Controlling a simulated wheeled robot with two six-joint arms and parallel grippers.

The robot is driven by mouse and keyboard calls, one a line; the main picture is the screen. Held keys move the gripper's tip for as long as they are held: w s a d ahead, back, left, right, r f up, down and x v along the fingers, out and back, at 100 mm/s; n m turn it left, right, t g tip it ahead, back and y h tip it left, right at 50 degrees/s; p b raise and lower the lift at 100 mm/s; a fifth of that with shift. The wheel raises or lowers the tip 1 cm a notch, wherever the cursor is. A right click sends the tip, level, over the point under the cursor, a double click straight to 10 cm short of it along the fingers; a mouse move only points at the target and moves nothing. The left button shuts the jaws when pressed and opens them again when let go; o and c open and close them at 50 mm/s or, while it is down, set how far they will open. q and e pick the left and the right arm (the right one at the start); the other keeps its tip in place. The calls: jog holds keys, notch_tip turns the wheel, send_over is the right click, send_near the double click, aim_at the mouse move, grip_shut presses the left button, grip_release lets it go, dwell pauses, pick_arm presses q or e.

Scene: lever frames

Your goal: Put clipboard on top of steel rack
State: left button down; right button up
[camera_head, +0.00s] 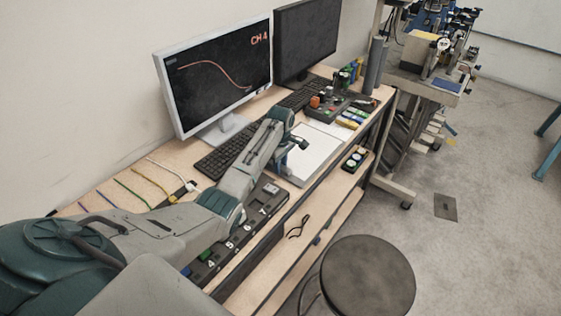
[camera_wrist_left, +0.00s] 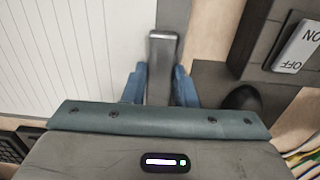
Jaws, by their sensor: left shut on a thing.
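The clipboard (camera_head: 313,152) carries a white sheet and lies at desk height near the front edge, right of the keyboards. Its lined sheet (camera_wrist_left: 75,50) fills the left of the left wrist view. My left gripper (camera_head: 284,160) is at the clipboard's left side. In the wrist view the blue fingers of my left gripper (camera_wrist_left: 160,85) are closed around a grey upright part at the clipboard's dark edge. I cannot tell whether the clipboard is lifted. A grey steel rack (camera_head: 425,83) on wheels stands right of the desk, with items on its upper shelf. My right gripper is not seen.
Two monitors (camera_head: 215,75) and a keyboard (camera_head: 225,152) stand behind. A dark switch box (camera_head: 262,195) is close to my left arm. A control box (camera_head: 335,104) and small coloured items lie beyond the clipboard. A round stool (camera_head: 368,275) stands in front; the floor at right is open.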

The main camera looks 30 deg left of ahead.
pick_arm(q)
jog(key=shift+f, duration=0.2)
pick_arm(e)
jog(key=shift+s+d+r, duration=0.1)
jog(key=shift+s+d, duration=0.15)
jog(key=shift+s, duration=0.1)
pick_arm(q)
jog(key=c, duration=1.2)
grip_release()
jog(key=shift+f, duration=0.1)
jog(key=shift+o, duration=0.2)
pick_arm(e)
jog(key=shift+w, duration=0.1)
pick_arm(q)
jog(key=shift+r+b, duration=0.4)
jog(key=shift+r, duration=0.2)
notch_tip(320, 180, up, 11)
jog(key=b, duration=0.3)
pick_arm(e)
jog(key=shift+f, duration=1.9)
